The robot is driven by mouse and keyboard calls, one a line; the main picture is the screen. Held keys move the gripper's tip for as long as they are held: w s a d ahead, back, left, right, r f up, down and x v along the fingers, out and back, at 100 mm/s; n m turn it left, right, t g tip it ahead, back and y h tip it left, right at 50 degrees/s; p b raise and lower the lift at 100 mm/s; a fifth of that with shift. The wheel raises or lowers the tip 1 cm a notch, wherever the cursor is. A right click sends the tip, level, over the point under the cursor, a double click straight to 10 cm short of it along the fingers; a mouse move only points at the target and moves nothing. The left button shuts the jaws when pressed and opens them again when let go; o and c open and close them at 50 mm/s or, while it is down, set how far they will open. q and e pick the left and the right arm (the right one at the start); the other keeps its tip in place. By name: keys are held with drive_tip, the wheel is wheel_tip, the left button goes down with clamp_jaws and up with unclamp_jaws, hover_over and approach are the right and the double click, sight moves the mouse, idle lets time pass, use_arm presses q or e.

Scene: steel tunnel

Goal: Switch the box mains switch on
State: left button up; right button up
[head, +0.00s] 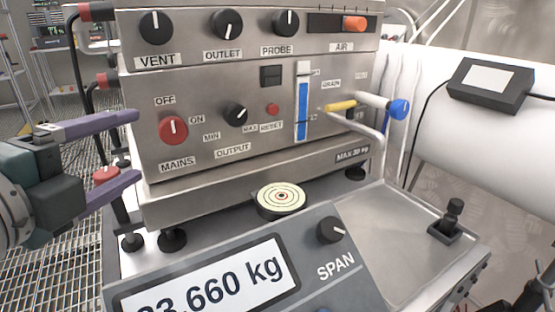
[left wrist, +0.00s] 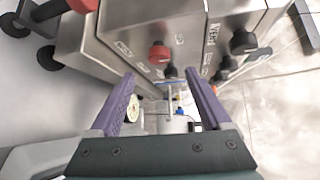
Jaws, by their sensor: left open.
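The box mains switch (head: 173,130) is a round red knob at the left of the steel box front (head: 220,165), above the MAINS label. OFF is printed above it and ON to its right. Its white pointer mark stands about upright, toward OFF. My left gripper (head: 136,147) has purple fingers, is open and empty, and sits left of the knob, apart from it. In the left wrist view a red knob (left wrist: 159,52) shows beyond and between the open fingertips (left wrist: 161,76); I take it for the mains switch. My right gripper is not clearly seen.
The box also carries an output knob (head: 236,114), a red reset button (head: 272,109) and a yellow-tipped lever (head: 341,106). A panel with VENT, OUTLET and PROBE knobs is above. A scale display (head: 222,283) and a round target disc (head: 281,198) are in front.

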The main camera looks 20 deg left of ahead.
sight(170, 133)
use_arm(q)
drive_tip(key=w, duration=0.3)
drive_tip(key=w+f, duration=0.1)
drive_tip(key=w, duration=0.6)
drive_tip(key=shift+a+f, duration=0.35)
clamp_jaws()
idle(0.3)
